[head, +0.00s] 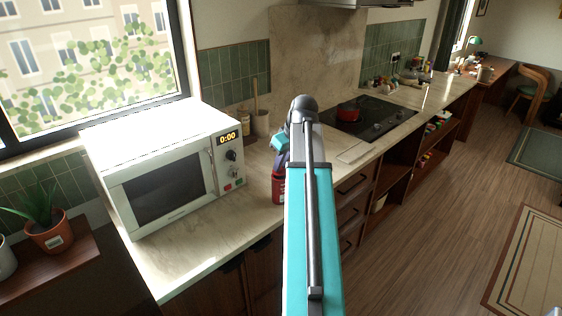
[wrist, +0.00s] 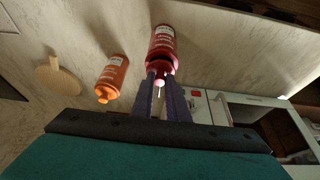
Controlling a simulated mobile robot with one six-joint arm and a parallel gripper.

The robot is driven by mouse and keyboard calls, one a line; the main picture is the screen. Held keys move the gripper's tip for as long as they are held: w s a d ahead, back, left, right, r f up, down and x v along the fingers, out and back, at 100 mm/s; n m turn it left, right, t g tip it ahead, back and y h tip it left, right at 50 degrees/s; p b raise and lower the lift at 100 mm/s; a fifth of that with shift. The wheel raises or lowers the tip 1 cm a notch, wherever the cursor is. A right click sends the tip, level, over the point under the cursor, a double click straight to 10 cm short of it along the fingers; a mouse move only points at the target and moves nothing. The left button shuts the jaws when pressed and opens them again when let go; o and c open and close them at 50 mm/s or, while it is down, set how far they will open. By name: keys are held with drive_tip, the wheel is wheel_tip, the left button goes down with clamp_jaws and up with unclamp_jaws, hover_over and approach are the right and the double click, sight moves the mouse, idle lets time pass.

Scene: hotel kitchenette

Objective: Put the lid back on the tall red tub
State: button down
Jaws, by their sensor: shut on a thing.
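The tall red tub (head: 277,190) stands on the counter just right of the microwave, partly hidden behind my arm. It also shows in the wrist view (wrist: 162,38), with a pale label, just beyond my fingertips. My gripper (wrist: 160,80) is shut on the lid (wrist: 159,82), whose pinkish knob shows between the two dark fingers. The lid's red disc lines up with the near end of the tub. I cannot tell whether it touches the rim or is a little apart.
An orange bottle (wrist: 113,76) stands near the tub, and a round wooden board (wrist: 57,77) lies farther left in the wrist view. The white microwave (head: 165,165) is close on the left.

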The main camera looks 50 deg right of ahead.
drive_tip(key=shift+f, duration=0.45)
drive_tip(key=shift+s, duration=0.1)
idle(1.4)
drive_tip(key=shift+f+p, duration=0.2)
drive_tip(key=shift+p, duration=0.1)
idle(1.7)
drive_tip(key=c, duration=1.6)
unclamp_jaws()
drive_tip(key=shift+c, duration=0.2)
drive_tip(key=shift+o, duration=0.4)
drive_tip(key=o, duration=0.4)
drive_tip(key=shift+r, duration=0.15)
